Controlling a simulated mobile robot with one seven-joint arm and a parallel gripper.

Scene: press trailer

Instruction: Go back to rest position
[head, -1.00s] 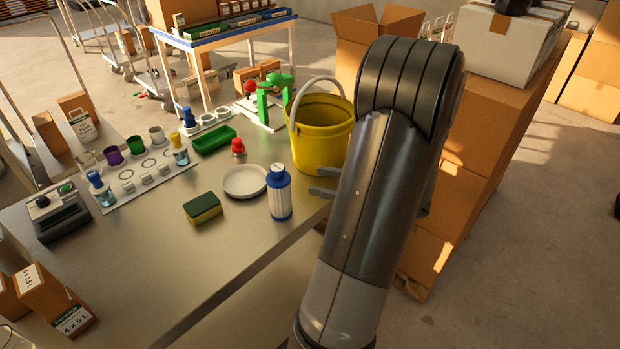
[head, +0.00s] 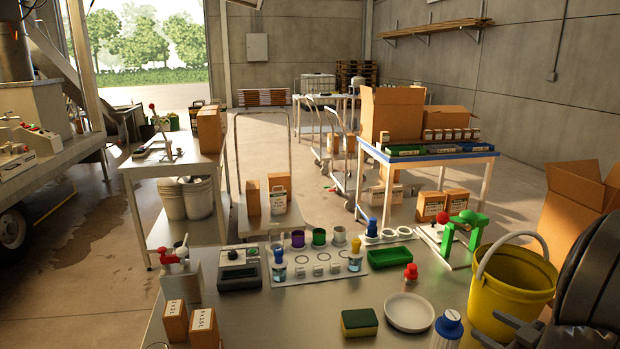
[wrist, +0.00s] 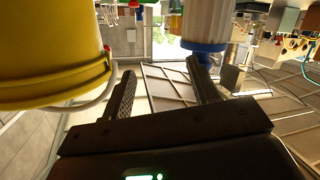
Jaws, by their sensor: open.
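My gripper (head: 500,333) is at the lower right of the head view, between the white bottle and the yellow bucket. The wrist view shows its two fingers (wrist: 162,72) apart with nothing between them. The yellow bucket (head: 510,290) stands beside the gripper and fills the left of the wrist view (wrist: 50,50).
The metal table (head: 285,318) holds a sponge (head: 360,322), a white dish (head: 409,312), a red-capped jar (head: 410,278), a green tray (head: 389,257) and a rack of cups (head: 320,266). A green stand (head: 463,233) is behind the bucket. Cardboard boxes (head: 578,200) are at the right.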

